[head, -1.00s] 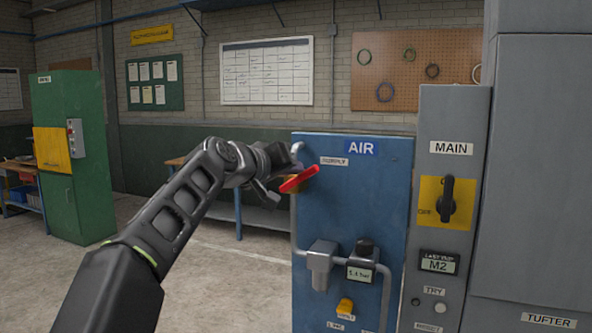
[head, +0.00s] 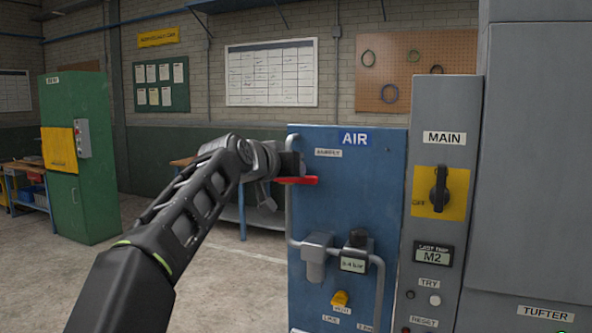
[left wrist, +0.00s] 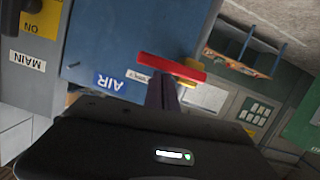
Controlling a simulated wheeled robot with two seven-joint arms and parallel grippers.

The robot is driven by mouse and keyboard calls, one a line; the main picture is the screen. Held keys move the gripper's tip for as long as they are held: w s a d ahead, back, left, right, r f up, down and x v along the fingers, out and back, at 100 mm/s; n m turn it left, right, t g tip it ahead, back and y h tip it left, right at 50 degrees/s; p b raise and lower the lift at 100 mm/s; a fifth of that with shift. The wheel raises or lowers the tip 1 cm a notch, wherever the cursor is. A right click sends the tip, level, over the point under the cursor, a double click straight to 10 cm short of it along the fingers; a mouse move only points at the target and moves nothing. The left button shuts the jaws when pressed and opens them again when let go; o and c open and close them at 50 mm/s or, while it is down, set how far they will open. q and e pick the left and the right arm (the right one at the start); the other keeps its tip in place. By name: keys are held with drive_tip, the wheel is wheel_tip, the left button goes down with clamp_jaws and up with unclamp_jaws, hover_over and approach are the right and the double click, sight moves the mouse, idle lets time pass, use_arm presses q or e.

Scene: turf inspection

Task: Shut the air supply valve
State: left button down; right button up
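The air supply valve's red handle (head: 298,180) is on the left part of the blue AIR panel (head: 345,215), below the small supply label. It lies about level, across the line of the upright grey pipe. In the left wrist view the red handle (left wrist: 172,67) crosses in front of the fingertips, with a brass-coloured part behind its right end. My left gripper (head: 292,164) is just above the handle, touching it or very close. Its fingers (left wrist: 160,92) look pressed together as one narrow dark column; I see no handle between them. My right gripper is not in view.
To the right stands the grey MAIN column with a black rotary switch (head: 440,188) on a yellow plate. A gauge (head: 354,264) and yellow knob (head: 340,299) sit low on the blue panel.

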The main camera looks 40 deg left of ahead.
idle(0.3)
use_arm(q)
wheel_tip(320, 180, up, 5)
drive_tip(key=p, duration=0.4)
drive_tip(key=f+b+v, duration=0.1)
drive_tip(key=b+v, duration=0.2)
drive_tip(key=v, duration=0.6)
drive_tip(key=shift+s+d, duration=0.35)
drive_tip(key=shift+s, duration=0.05)
drive_tip(key=shift+r, duration=0.1)
